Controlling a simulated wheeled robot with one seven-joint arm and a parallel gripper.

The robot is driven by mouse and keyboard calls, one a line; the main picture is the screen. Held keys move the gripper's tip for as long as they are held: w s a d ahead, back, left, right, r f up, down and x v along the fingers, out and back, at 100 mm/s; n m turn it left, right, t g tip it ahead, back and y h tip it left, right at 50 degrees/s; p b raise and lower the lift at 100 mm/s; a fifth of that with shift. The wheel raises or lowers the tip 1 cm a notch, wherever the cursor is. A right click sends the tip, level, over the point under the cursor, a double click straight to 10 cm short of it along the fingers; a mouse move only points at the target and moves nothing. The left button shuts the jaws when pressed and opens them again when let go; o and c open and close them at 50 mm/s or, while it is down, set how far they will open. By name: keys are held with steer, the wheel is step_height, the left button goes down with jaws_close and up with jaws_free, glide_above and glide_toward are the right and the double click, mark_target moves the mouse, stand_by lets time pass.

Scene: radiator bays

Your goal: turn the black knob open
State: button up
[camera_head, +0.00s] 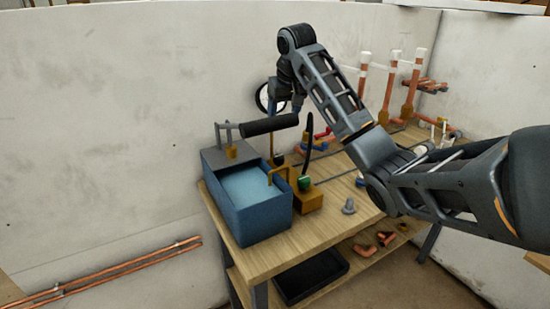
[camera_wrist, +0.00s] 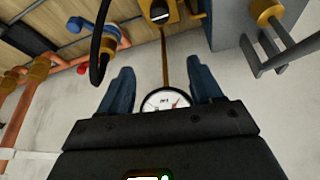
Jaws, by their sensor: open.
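The black knob (camera_wrist: 160,12) shows at the top edge of the wrist view, partly cut off. It has a white line and sits on a brass body. In the head view my gripper (camera_head: 285,100) is above the bench near the wall, partly hidden by my arm.
A round gauge (camera_wrist: 166,100) shows between the fingers. A black hose-like piece (camera_wrist: 99,45) curves close to the left finger. A blue tank (camera_head: 245,218) with a black pump handle (camera_head: 270,124) stands at the bench's left end. Copper pipes (camera_head: 412,88) rise at the right.

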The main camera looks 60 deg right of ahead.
steer(key=f, duration=0.1)
steer(key=b, duration=0.9)
glide_toward(279, 157)
steer(key=f, duration=0.2)
steer(key=shift+w+d+x, duration=0.15)
steer(key=shift+d+x, duration=0.05)
steer(key=shift+x, duration=1.7)
steer(key=shift+w+d+x, duration=0.1)
steer(key=shift+d+x, duration=0.05)
steer(key=shift+x, duration=1.8)
steer(key=shift+r, duration=0.25)
steer(key=c, duration=1.1)
